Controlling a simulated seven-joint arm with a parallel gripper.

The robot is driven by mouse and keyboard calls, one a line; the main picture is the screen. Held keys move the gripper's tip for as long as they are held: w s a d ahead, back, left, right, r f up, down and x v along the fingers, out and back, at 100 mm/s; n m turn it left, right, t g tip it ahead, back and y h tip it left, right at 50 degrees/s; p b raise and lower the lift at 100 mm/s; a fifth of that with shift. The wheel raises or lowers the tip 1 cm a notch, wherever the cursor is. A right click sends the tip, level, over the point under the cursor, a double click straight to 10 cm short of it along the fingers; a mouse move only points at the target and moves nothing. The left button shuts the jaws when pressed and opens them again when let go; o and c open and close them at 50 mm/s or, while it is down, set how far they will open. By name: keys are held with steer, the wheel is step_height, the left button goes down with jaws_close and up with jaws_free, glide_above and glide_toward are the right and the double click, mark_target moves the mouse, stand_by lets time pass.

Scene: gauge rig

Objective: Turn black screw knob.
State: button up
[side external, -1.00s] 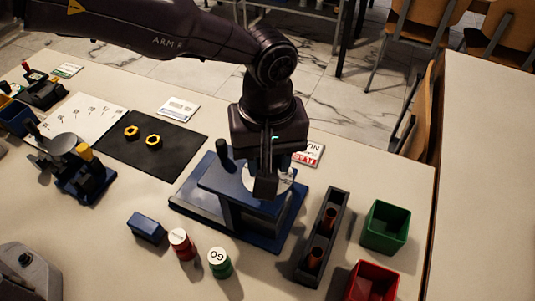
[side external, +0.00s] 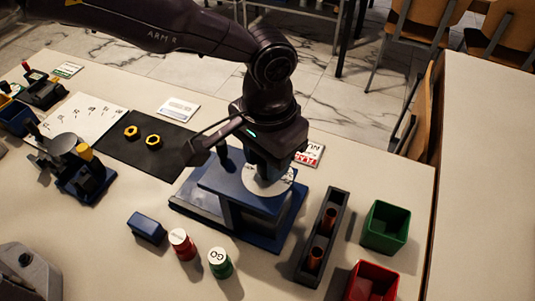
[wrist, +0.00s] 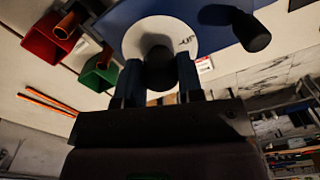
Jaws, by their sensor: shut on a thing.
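The blue gauge rig (side external: 235,185) stands on the table with a white round dial (side external: 262,187) on top, below my gripper (side external: 268,178). In the wrist view the black screw knob (wrist: 158,66) stands at the middle of the white dial (wrist: 135,38). My two fingers, around the gripper's tip (wrist: 159,82), are shut on the knob, one on each side. The side view hides the knob behind my gripper. A separate black upright handle (wrist: 250,30) stands beside the dial; it also shows in the side view (side external: 222,153).
A dark rack (side external: 322,240) with copper-coloured cylinders, a green bin (side external: 385,228) and a red bin (side external: 371,283) are at right. In front are a blue block (side external: 146,228), a red cylinder (side external: 182,244) and a green cylinder (side external: 220,263). A black mat (side external: 175,158) with yellow nuts lies behind left.

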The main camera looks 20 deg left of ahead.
steer(key=m, duration=0.6)
steer(key=shift+r+m, duration=0.1)
steer(key=shift+m, duration=0.2)
steer(key=m, duration=0.6)
steer(key=shift+d, duration=0.1)
stand_by(0.3)
steer(key=o, duration=0.9)
step_height(320, 180, up, 13)
steer(key=shift+f, duration=0.1)
